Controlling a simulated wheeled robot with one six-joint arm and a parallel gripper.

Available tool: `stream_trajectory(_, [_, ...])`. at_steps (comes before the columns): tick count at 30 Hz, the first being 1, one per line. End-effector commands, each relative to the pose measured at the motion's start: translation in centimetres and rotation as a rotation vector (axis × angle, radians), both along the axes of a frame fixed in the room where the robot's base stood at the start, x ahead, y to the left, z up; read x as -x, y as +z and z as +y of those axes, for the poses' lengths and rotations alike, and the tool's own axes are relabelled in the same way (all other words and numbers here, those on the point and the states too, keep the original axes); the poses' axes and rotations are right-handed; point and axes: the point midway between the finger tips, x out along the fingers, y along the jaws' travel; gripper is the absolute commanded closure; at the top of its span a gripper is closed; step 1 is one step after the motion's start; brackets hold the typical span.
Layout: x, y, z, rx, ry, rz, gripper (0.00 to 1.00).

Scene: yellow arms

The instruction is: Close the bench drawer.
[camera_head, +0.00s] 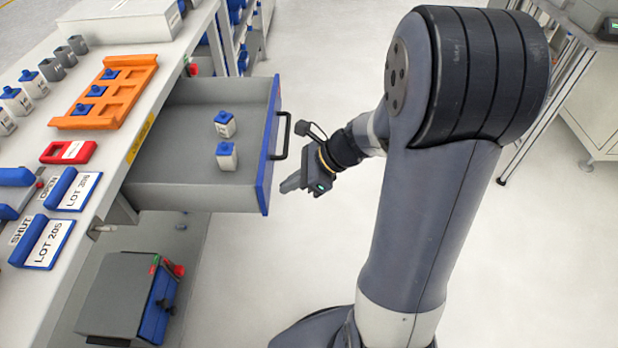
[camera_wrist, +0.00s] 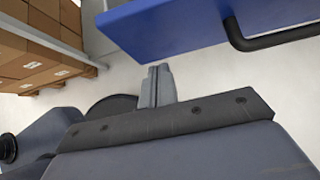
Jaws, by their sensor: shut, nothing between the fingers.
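The bench drawer (camera_head: 185,150) is grey with a blue front (camera_head: 268,150) and stands pulled far out of the bench. A black bar handle (camera_head: 284,137) is on its front. Two small white bottles with blue caps (camera_head: 225,124) (camera_head: 227,156) stand inside it. My gripper (camera_head: 290,186) is shut and empty, just outside the blue front, below and near the handle. In the wrist view, my shut fingers (camera_wrist: 158,84) lie below the blue drawer front (camera_wrist: 190,28), with a visible gap in the picture. The handle (camera_wrist: 275,40) shows at the upper right there.
The bench top (camera_head: 112,165) holds an orange rack (camera_head: 108,92), a red frame (camera_head: 68,152), blue-edged lot cards (camera_head: 76,190) and several bottles. A grey case (camera_head: 118,295) with a blue side is below the drawer. Floor right of the drawer is clear. Boxes (camera_wrist: 40,45) show in the wrist view.

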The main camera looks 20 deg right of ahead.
Motion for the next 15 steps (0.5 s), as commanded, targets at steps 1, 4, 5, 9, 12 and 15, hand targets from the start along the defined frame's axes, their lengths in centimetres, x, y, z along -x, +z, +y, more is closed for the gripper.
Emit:
stream_trajectory(1, [-0.1,0.0,0.7,0.0,0.005,-0.001,1.0])
stream_trajectory(4, [-0.4,0.0,1.5,0.0,0.004,-0.001,1.0])
stream_trajectory(5, [-0.5,0.0,1.7,0.0,0.003,0.0,1.0])
stream_trajectory(9, [-0.7,0.1,2.1,0.0,0.001,-0.001,1.0])
stream_trajectory(12, [-0.7,0.1,2.2,0.0,0.001,-0.001,1.0])
stream_trajectory(15, [-0.7,0.1,2.2,0.0,0.001,-0.001,1.0])
